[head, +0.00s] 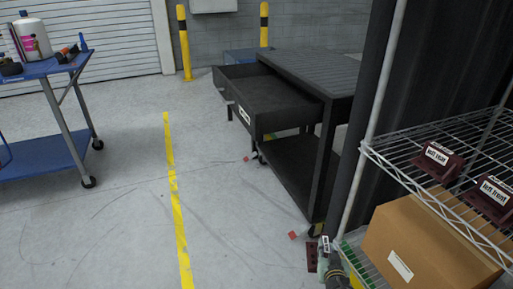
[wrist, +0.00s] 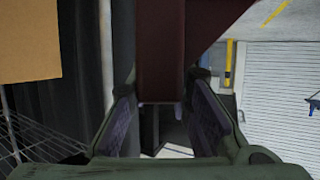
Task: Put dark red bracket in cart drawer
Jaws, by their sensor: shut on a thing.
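My gripper (head: 327,265) shows at the bottom of the head view, low beside the shelf rack. It is shut on a dark red bracket (head: 312,257), which has a white label at its top. In the wrist view the bracket (wrist: 162,55) fills the space between the two fingers and hides part of what lies beyond. The black cart (head: 318,72) stands ahead of and above my gripper in the head view. Its drawer (head: 268,119) is pulled out to the left, with its top open. The bracket is outside the drawer.
A wire shelf (head: 405,172) at the right holds two more dark red labelled brackets (head: 438,160) and, lower, a cardboard box (head: 430,245). A blue cart (head: 35,155) is at the left. The floor between is clear.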

